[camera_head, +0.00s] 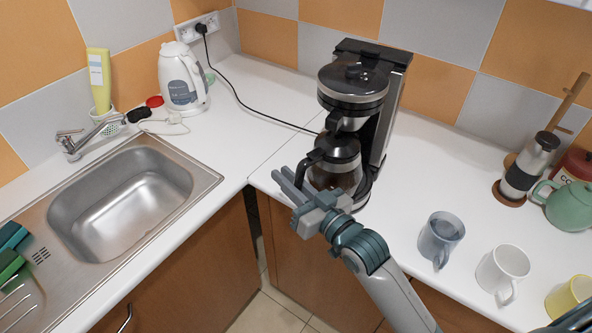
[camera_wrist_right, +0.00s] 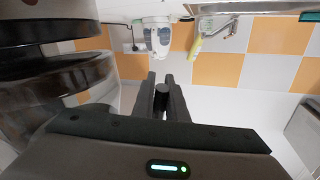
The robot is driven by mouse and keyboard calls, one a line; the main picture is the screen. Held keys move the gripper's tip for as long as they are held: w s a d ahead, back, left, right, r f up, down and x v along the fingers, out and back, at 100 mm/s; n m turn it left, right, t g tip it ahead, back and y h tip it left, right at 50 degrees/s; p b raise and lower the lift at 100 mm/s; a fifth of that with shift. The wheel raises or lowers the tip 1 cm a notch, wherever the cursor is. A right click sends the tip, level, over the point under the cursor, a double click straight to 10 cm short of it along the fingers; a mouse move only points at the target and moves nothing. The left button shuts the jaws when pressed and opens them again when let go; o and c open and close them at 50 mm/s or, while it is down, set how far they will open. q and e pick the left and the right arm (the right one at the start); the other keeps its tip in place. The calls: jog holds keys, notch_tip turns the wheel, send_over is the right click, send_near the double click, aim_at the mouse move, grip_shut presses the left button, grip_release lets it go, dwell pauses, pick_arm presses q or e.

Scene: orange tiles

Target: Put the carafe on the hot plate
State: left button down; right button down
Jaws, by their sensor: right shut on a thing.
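The glass carafe (camera_head: 338,170) with a black lid and handle stands upright inside the black and silver coffee maker (camera_head: 385,100), under its filter housing. My right gripper (camera_head: 297,187) is at the carafe's front left side, shut on its handle. In the right wrist view the two fingers (camera_wrist_right: 162,82) close around the dark handle (camera_wrist_right: 162,97). The hot plate is mostly hidden behind the carafe and my gripper, so I cannot tell whether the carafe touches it. My left gripper is not in view.
A steel sink (camera_head: 125,195) lies left, with a white kettle (camera_head: 181,80) behind it. A black cord crosses the counter behind. On the right stand a grey-blue mug (camera_head: 441,235), a white mug (camera_head: 500,270), a yellow mug (camera_head: 572,296), a French press (camera_head: 525,168) and a green teapot (camera_head: 570,206).

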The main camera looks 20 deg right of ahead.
aim_at(326, 169)
jog(key=w+d, duration=0.1)
jog(key=w+d+f+p, duration=0.1)
jog(key=w+d, duration=0.1)
jog(key=shift+f, duration=0.25)
dwell(0.4)
jog(key=c, duration=1.9)
grip_release()
jog(key=shift+f, duration=0.1)
jog(key=shift+o, duration=0.7)
jog(key=shift+s, duration=0.1)
jog(key=b+v, duration=0.2)
jog(key=v, duration=1)
jog(key=shift+b, duration=0.4)
